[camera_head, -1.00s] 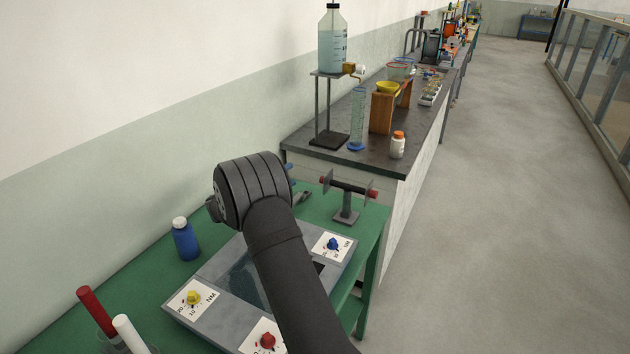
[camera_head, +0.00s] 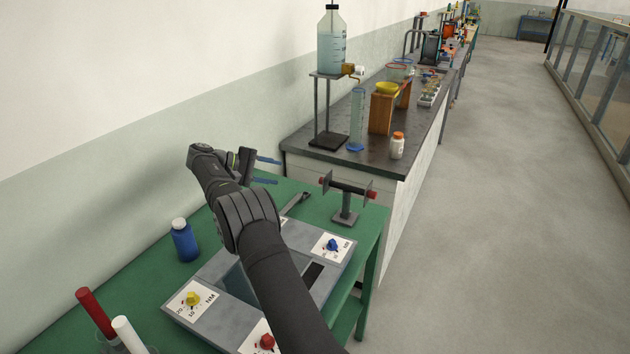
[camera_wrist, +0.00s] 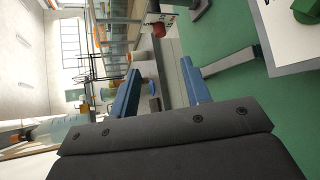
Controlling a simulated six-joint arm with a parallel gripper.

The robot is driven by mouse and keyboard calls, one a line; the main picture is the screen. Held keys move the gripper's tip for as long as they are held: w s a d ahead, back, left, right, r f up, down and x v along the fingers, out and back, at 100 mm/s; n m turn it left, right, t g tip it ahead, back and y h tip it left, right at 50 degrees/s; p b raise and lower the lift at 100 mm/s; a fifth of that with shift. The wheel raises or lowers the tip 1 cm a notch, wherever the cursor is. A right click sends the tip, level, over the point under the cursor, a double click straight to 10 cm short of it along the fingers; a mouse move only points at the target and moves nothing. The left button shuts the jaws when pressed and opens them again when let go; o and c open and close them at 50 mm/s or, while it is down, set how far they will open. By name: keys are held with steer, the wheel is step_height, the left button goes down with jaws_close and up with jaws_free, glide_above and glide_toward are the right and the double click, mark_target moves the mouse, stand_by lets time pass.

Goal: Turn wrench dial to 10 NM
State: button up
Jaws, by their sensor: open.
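A grey panel (camera_head: 222,322) on the green table carries white dial cards. The yellow dial (camera_head: 191,299) has a card marked NM, with 10 and 20 readable. The blue dial (camera_head: 332,244) and the red dial (camera_head: 267,341) sit on its other corners. A green knob-like part (camera_wrist: 307,12) on a white surface shows in the wrist view. I cannot tell which dial is the wrench one. A grey wrench-like tool (camera_head: 296,201) lies behind the panel. My gripper (camera_head: 270,170) is open and empty, its blue fingers apart, above the table's far part; my arm hides part of the panel.
A blue bottle (camera_head: 184,240) stands left of the panel. A stand with a red-ended bar (camera_head: 346,190) is at the table's far right. Red and white rods (camera_head: 96,313) stand at the near left. A dark bench (camera_head: 365,165) with glassware lies beyond.

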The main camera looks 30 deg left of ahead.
steer(key=x, duration=1.5)
steer(key=shift+a+r, duration=0.1)
jaws_close()
steer(key=shift+t, duration=0.3)
steer(key=shift+s+f+m+t+h, duration=0.1)
steer(key=shift+f+m+t+h, duration=0.15)
steer(key=shift+m+t+h, duration=0.45)
steer(key=shift+f+m+t+h, duration=0.25)
steer(key=shift+m+t+h, duration=0.05)
steer(key=shift+m+t, duration=0.65)
steer(key=shift+m, duration=0.25)
